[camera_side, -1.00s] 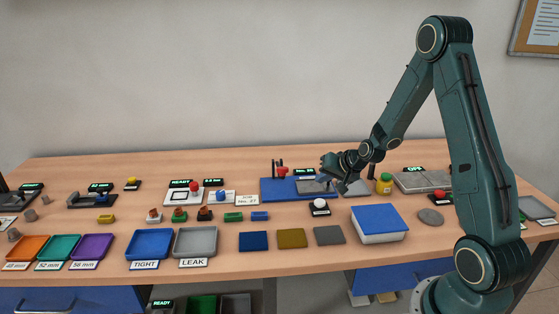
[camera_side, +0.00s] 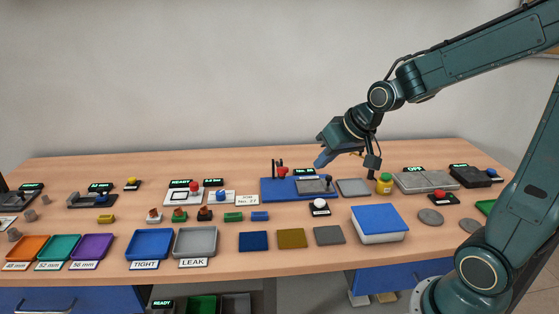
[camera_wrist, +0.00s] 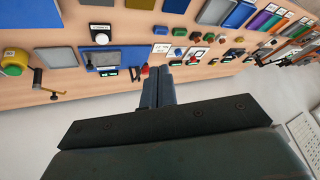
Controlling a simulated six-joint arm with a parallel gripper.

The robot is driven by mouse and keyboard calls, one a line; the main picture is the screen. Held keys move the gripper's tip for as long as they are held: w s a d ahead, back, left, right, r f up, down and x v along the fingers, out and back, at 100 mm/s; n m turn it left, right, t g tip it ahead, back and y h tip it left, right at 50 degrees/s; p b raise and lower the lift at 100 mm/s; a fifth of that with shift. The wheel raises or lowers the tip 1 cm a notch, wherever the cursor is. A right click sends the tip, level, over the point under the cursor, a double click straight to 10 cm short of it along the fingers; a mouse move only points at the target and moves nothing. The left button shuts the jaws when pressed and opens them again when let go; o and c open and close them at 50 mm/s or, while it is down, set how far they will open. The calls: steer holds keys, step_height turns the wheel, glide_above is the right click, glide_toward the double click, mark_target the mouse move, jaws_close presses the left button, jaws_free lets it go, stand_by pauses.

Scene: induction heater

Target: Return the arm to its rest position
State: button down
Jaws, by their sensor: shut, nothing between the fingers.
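My gripper (camera_side: 321,162) is raised above the back of the table, over the right part of the blue base plate (camera_side: 268,197). Its fingers point down and to the left, clear of the table. In the wrist view the two fingers (camera_wrist: 157,72) lie together, shut, with nothing between them. My arm reaches in from the right side of the side view, and part of it is outside the picture.
A grey unit marked OFF (camera_side: 412,181) stands to the right. Trays, including a blue one (camera_side: 150,244), line the left front. The space above the table is clear.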

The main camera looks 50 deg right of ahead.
steer(key=s+a+r+n, duration=0.1)
steer(key=s+a+r, duration=0.1)
steer(key=s, duration=0.6)
steer(key=s+a+r+n+g, duration=0.1)
steer(key=s+a+r+n, duration=0.1)
steer(key=s, duration=0.7)
steer(key=shift+a+r+n, duration=0.3)
steer(key=shift+a+r, duration=0.35)
steer(key=shift+a, duration=0.6)
steer(key=c, duration=2.1)
jaws_free()
